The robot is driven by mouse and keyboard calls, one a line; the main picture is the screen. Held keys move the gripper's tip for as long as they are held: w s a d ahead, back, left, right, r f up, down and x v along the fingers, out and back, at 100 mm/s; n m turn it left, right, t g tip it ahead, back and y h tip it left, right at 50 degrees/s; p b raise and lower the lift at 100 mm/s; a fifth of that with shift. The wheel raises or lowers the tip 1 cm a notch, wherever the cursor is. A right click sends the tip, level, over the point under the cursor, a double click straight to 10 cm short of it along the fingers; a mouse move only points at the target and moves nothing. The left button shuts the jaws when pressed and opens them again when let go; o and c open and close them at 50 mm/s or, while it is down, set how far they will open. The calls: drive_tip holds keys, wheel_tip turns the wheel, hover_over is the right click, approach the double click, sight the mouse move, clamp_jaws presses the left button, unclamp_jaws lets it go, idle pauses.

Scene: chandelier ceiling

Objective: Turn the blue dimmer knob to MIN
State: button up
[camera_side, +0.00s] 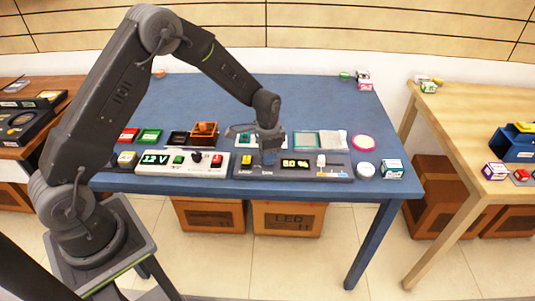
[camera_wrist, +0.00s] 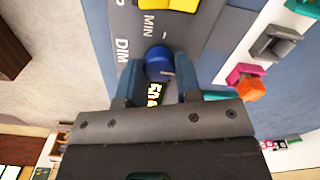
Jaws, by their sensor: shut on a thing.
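The blue dimmer knob (camera_wrist: 159,60) sits on a dark grey panel (camera_wrist: 185,35), between the two fingers of my gripper (camera_wrist: 159,66). The fingers are shut on it, one on each side. The word MIN (camera_wrist: 149,26) is printed just above the knob in the wrist view, and DIM (camera_wrist: 122,49) to its left. A lit yellow display (camera_wrist: 154,94) is partly hidden between the fingers. In the side view my gripper (camera_side: 269,148) points down onto the panel (camera_side: 342,176) and hides most of the knob. The yellow display (camera_side: 295,163) is just right of it there.
A yellow block (camera_side: 247,160) is left of my gripper on the panel, and a slider (camera_side: 321,160) to the right. A white unit marked 12 V (camera_side: 156,159) stands to the left. Small trays and boxes line the blue table (camera_side: 210,100); its back is mostly clear.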

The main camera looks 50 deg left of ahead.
drive_tip(key=n, duration=0.4)
drive_tip(key=shift+n, duration=0.3)
drive_tip(key=n, duration=0.4)
drive_tip(key=shift+a+n, duration=0.1)
drive_tip(key=shift+n, duration=0.2)
drive_tip(key=n, duration=0.4)
drive_tip(key=shift+n, duration=2.2)
drive_tip(key=o, duration=0.9)
wheel_tip(320, 180, up, 14)
drive_tip(key=shift+f, duration=0.1)
